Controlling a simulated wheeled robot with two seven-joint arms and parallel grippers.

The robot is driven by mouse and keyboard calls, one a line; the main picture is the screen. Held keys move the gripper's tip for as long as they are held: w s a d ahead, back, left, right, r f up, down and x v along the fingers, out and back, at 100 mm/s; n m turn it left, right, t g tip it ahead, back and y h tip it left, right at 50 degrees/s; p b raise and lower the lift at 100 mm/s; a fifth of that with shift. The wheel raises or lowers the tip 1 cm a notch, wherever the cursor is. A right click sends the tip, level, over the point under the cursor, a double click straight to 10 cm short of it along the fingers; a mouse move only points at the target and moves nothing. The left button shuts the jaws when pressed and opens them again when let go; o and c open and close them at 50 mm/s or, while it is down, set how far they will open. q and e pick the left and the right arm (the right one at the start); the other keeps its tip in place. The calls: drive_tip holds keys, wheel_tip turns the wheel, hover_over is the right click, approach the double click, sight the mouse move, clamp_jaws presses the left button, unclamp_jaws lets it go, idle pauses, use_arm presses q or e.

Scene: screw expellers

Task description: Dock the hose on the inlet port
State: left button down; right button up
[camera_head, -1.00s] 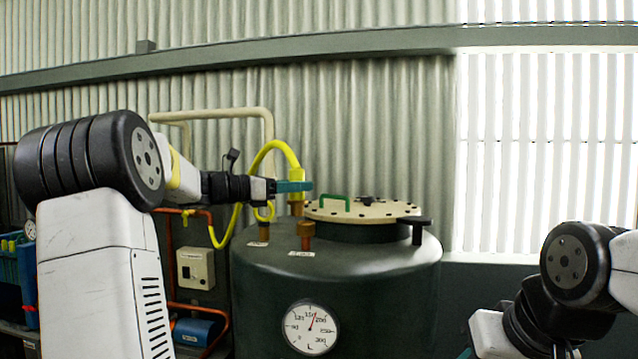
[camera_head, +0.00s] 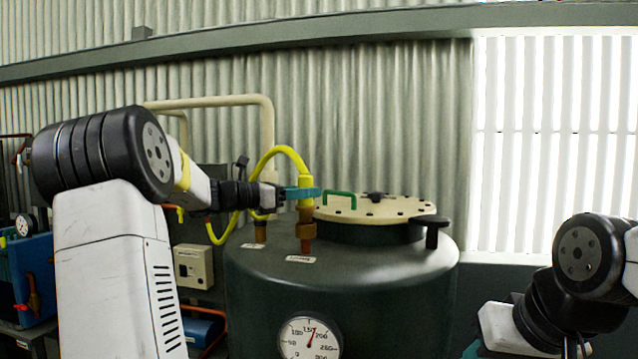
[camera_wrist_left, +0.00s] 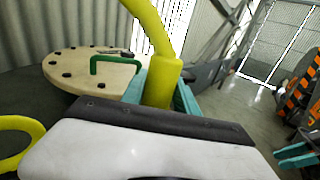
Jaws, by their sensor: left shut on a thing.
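The yellow hose (camera_head: 284,154) arches over to a thick yellow end with a brass tip. My left gripper (camera_head: 303,193) is shut around this end, which hangs upright. In the left wrist view the hose end (camera_wrist_left: 163,82) stands between teal fingers (camera_wrist_left: 186,102). Two brass ports stand on the dark green tank (camera_head: 345,280). The hose tip lines up above the right port (camera_head: 306,236) and seems to meet it; I cannot tell whether it is seated. Only a sliver of my right gripper (camera_head: 469,352) shows at lower right.
A cream bolted lid (camera_head: 375,208) with a green handle (camera_head: 340,197) lies just right of the hose end. A black clamp (camera_head: 430,228) juts from its right side. A gauge (camera_head: 309,338) is on the tank front. A grey box (camera_head: 194,266) and pipes stand left.

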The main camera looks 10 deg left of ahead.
sight(298, 205)
use_arm(q)
drive_tip(key=shift+f, duration=1.05)
drive_tip(key=shift+f, duration=0.6)
idle(0.6)
drive_tip(key=c, duration=1.2)
unclamp_jaws()
drive_tip(key=shift+s+a, duration=0.1)
drive_tip(key=v, duration=1)
drive_tip(key=shift+s+a, duration=0.25)
drive_tip(key=shift+s, duration=0.05)
